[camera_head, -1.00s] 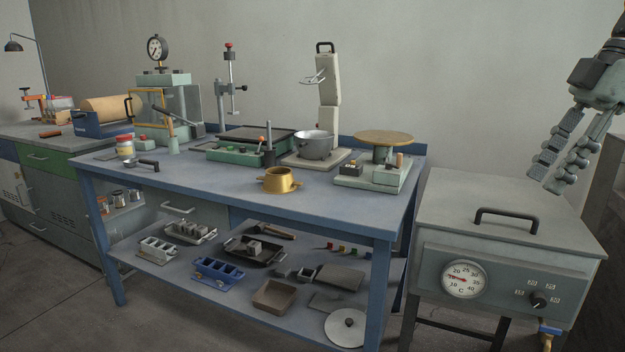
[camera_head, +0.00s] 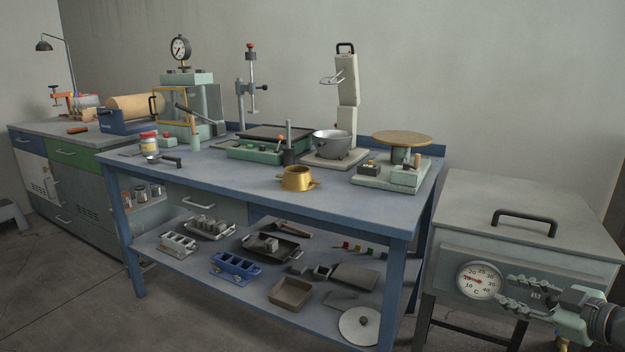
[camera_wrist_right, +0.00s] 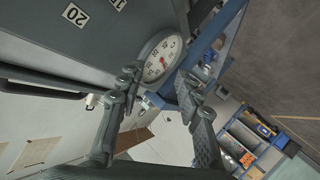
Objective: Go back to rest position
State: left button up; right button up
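My right gripper (camera_head: 503,290) comes in from the lower right edge of the head view. It points left, in front of the front panel of the grey bath with a lid (camera_head: 535,205). Its two fingers are apart with nothing between them. They cover part of the panel beside the temperature dial (camera_head: 479,280); whether they touch it I cannot tell. The right wrist view shows the open gripper (camera_wrist_right: 160,82), with the dial (camera_wrist_right: 160,60) beyond the fingertips. My left gripper is in neither view.
A blue workbench (camera_head: 240,184) stands left of the bath. It carries a brass pot (camera_head: 297,180), a grey bowl (camera_head: 331,145) and a press (camera_head: 187,95). Its lower shelf holds moulds and trays. Open floor (camera_head: 75,280) lies at the front left.

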jog(key=s+a+f+m+g+h, duration=0.1)
jog(key=s+f+m+h, duration=0.3)
jog(key=f, duration=0.5)
jog(key=s+a+f+m+g+h, duration=0.2)
jog(key=s+f, duration=0.4)
jog(key=f, duration=0.4)
jog(key=s+a+f+m+g, duration=0.1)
jog(key=s+a+f+g, duration=0.2)
jog(key=s+a+f, duration=0.2)
jog(key=s+a+f+m+g, duration=0.1)
jog(key=s+a+f+g, duration=0.3)
jog(key=s+a, duration=0.5)
jog(key=s+f, duration=0.1)
jog(key=s, duration=0.2)
jog(key=shift+f, duration=0.4)
